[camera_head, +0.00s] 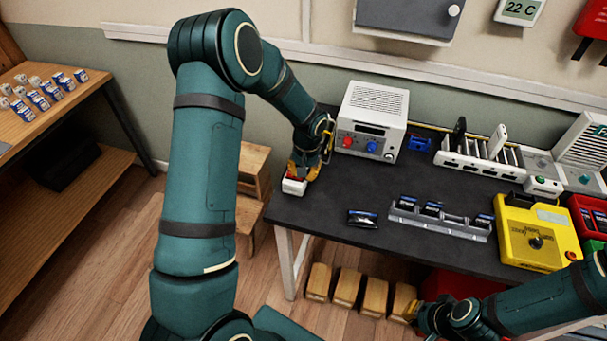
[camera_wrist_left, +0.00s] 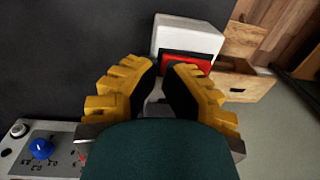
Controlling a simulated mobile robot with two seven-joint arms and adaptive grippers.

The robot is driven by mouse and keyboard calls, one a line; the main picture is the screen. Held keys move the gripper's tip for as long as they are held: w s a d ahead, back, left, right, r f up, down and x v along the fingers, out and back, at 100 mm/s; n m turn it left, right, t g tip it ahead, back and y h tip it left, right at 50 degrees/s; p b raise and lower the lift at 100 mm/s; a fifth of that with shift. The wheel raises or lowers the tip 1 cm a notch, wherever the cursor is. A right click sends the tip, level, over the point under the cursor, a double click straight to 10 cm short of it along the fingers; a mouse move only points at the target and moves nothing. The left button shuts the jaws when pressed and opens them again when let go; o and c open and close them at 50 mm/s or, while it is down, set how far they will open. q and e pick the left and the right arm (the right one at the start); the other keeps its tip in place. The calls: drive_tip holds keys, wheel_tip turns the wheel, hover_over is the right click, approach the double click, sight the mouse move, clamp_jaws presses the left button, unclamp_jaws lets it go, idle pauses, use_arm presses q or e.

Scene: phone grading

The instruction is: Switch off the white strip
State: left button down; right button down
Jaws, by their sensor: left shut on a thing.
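The white strip (camera_head: 293,187) lies at the front left corner of the dark table, with a red switch on top. In the left wrist view the strip (camera_wrist_left: 190,36) shows at the top, with its red switch (camera_wrist_left: 187,63) just beyond my fingertips. My left gripper (camera_head: 305,169) is down over the strip, its yellow fingers (camera_wrist_left: 163,68) on either side of a pale part that is mostly hidden between the dark pads. It is shut on the strip. My right gripper (camera_head: 425,317) is low at the table's front, partly cut off by its own arm; its jaw state is unclear.
A white instrument box (camera_head: 371,115) with red and blue knobs stands close to the right of my left gripper. A dark phone (camera_head: 362,218), a grey rack of phones (camera_head: 440,219) and a yellow tester (camera_head: 537,232) lie further right. Wooden boxes (camera_head: 347,287) stand below the table.

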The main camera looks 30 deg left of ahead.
use_arm(q)
drive_tip(key=shift+s+d+f, duration=0.1)
drive_tip(key=shift+s+f, duration=0.2)
drive_tip(key=shift+f, duration=0.05)
drive_tip(key=shift+r, duration=0.1)
drive_tip(key=shift+w+r+p, duration=0.2)
drive_tip(key=shift+r+p, duration=0.35)
drive_tip(key=shift+r, duration=0.4)
wheel_tip(320, 180, up, 4)
drive_tip(key=p, duration=0.3)
drive_tip(key=shift+d+r, duration=0.1)
drive_tip(key=shift+d, duration=0.05)
wheel_tip(320, 180, up, 9)
drive_tip(key=d, duration=0.1)
drive_tip(key=shift+w+d, duration=0.2)
